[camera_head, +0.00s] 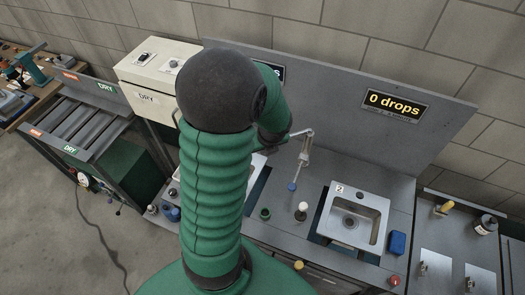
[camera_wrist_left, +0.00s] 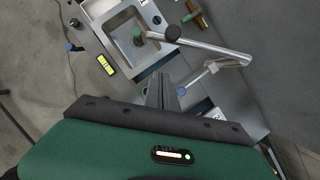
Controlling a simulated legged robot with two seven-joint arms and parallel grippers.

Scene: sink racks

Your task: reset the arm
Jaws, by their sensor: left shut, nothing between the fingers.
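My green left arm, with a dark rounded joint on top, fills the middle of the head view and hides part of the counter; its gripper cannot be made out there. In the left wrist view my left gripper (camera_wrist_left: 163,93) is shut and empty, its dark fingers together over the grey counter. A chrome faucet pipe (camera_wrist_left: 215,50) and a steel sink (camera_wrist_left: 122,27) lie beyond the fingertips, and the fingers look apart from both. My right gripper is in neither view.
The head view shows a right-hand sink (camera_head: 342,226), a blue block (camera_head: 397,243), a chrome pipe (camera_head: 304,158) with a blue tip, and a "0 drops" sign (camera_head: 394,106). A dark rack with DRY labels (camera_head: 92,120) stands left. Open floor lies front left.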

